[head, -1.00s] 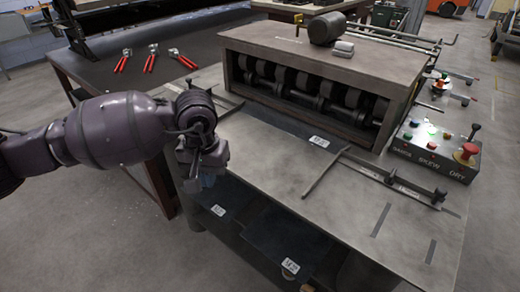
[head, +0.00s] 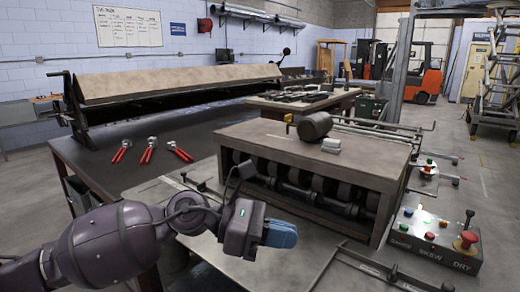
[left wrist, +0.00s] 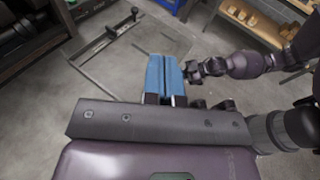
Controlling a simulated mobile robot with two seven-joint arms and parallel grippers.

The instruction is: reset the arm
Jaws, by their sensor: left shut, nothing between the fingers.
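My left arm comes in from the left in the head view. Its gripper (head: 280,234), with blue fingers, is in front of the roller machine (head: 320,150), above the machine's grey table. The fingers lie together with nothing between them. In the left wrist view the blue fingers (left wrist: 165,78) also sit side by side, above the floor. Part of my other arm (left wrist: 240,65) shows at the upper right of the left wrist view, but I cannot make out its fingers. My right gripper is not in the head view.
A control box (head: 437,238) with coloured buttons and a red knob stands at the right. Several red-handled pliers (head: 149,150) lie on the dark table at the left. A dark mallet head (head: 315,126) rests on the machine top. A forklift (head: 423,80) stands far back.

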